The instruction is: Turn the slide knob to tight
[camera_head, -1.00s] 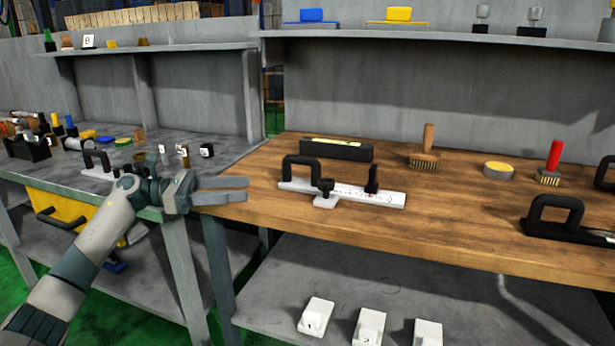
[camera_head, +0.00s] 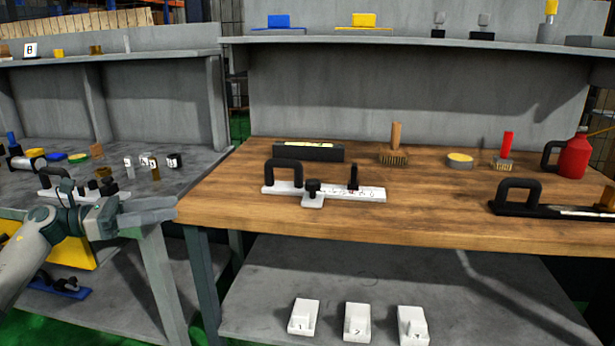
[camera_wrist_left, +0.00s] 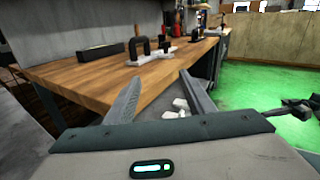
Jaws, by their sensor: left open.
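A white slide plate (camera_head: 340,193) with a black loop handle (camera_head: 284,173) lies on the wooden bench. A small black knob (camera_head: 313,187) stands on its front tab, and a black upright post (camera_head: 353,176) stands further right on it. The plate also shows in the wrist view (camera_wrist_left: 150,58), where its knob is too small to read. My left gripper (camera_head: 174,208) is open and empty by the bench's left front corner, well left of the plate. Its spread fingers (camera_wrist_left: 160,82) show in the wrist view. A dark jointed shape (camera_wrist_left: 288,110) at that view's right may be my right gripper; its jaws are unclear.
A similar black slide (camera_head: 545,207), brushes (camera_head: 395,150) and a red can (camera_head: 574,157) stand on the wooden bench (camera_head: 430,222). Numbered white blocks (camera_head: 357,318) lie on the lower shelf. A grey table (camera_head: 190,172) with small items is at left. The wooden front edge is clear.

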